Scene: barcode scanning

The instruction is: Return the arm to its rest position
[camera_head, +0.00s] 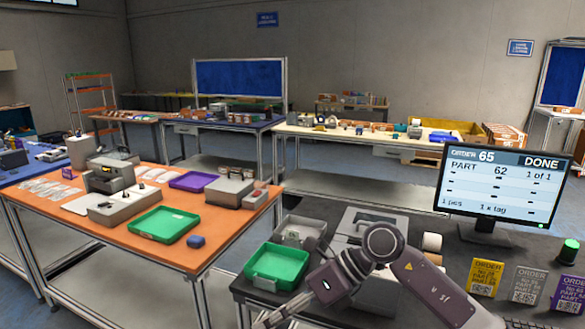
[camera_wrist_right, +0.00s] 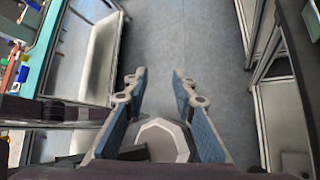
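My right arm (camera_head: 425,282) comes in from the lower right of the head view. It bends at an elbow-like joint in front of the dark bench, and its far end reaches the bottom edge. In the right wrist view my right gripper (camera_wrist_right: 159,76) is open, with its two blue-padded fingers apart. Only grey floor shows between the fingertips, and I see nothing held. A pale rounded part sits between the finger bases, probably the gripper's own palm. My left arm and gripper are in neither view.
The dark bench (camera_head: 465,262) holds a green tray (camera_head: 277,265), a monitor (camera_head: 502,186) reading "ORDER 65 DONE" and several order cards (camera_head: 526,284). An orange-topped table (camera_head: 205,245) with trays and devices stands at left. Floor is clear between table legs in the wrist view.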

